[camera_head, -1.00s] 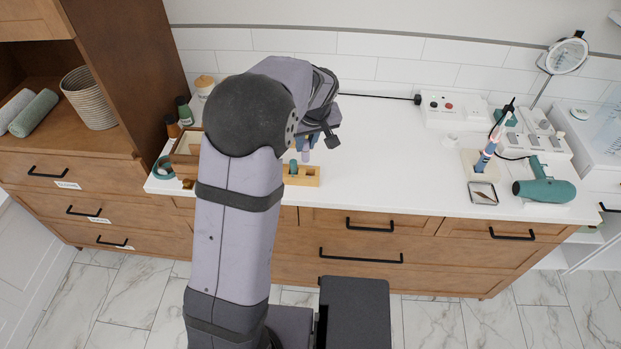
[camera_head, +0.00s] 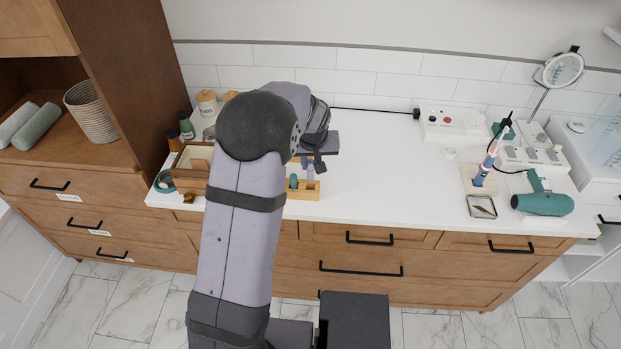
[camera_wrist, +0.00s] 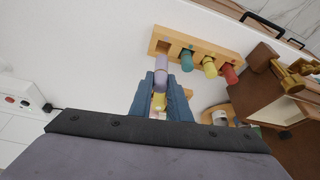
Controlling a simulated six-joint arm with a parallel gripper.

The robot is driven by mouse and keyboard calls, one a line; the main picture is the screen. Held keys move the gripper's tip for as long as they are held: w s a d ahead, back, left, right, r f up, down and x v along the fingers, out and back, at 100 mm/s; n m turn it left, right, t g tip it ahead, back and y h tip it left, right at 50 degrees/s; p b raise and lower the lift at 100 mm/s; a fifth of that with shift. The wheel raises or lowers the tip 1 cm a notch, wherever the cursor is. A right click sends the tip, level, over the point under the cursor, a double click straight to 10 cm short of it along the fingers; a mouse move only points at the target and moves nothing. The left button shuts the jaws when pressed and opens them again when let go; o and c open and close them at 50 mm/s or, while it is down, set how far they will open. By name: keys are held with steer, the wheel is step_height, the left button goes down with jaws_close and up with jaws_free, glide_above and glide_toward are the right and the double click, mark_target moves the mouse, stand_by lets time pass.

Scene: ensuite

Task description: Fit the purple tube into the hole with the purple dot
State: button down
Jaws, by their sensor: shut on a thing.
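My gripper (camera_wrist: 163,98) is shut on the purple tube (camera_wrist: 161,71), which sticks out beyond the blue fingertips in the wrist view. The tube's far end is at the left end of the wooden rack (camera_wrist: 208,47); I cannot tell whether it is in a hole or just over it. A teal tube (camera_wrist: 187,60), a yellow tube (camera_wrist: 210,66) and a red tube (camera_wrist: 229,73) stand along the rack. In the head view the purple tube (camera_head: 310,171) shows at the right part of the rack (camera_head: 303,194).
A wooden box (camera_head: 190,168) stands left of my arm, with bottles behind it. A control box (camera_head: 452,124), a pen-like tool in a stand (camera_head: 480,181), a small tray (camera_head: 482,207) and a teal hair dryer (camera_head: 543,203) are at the right. The counter between is clear.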

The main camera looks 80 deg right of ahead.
mark_target(311, 174)
steer(key=shift+f+p, duration=0.7)
steer(key=shift+f, duration=2.4)
steer(key=shift+f, duration=0.2)
steer(key=c, duration=1.7)
jaws_free()
steer(key=shift+o, duration=0.2)
steer(key=shift+r, duration=0.15)
steer(key=shift+r, duration=0.15)
steer(key=b+v, duration=0.2)
steer(key=v, duration=0.9)
steer(key=shift+a+r+b, duration=0.15)
steer(key=shift+r+b, duration=0.25)
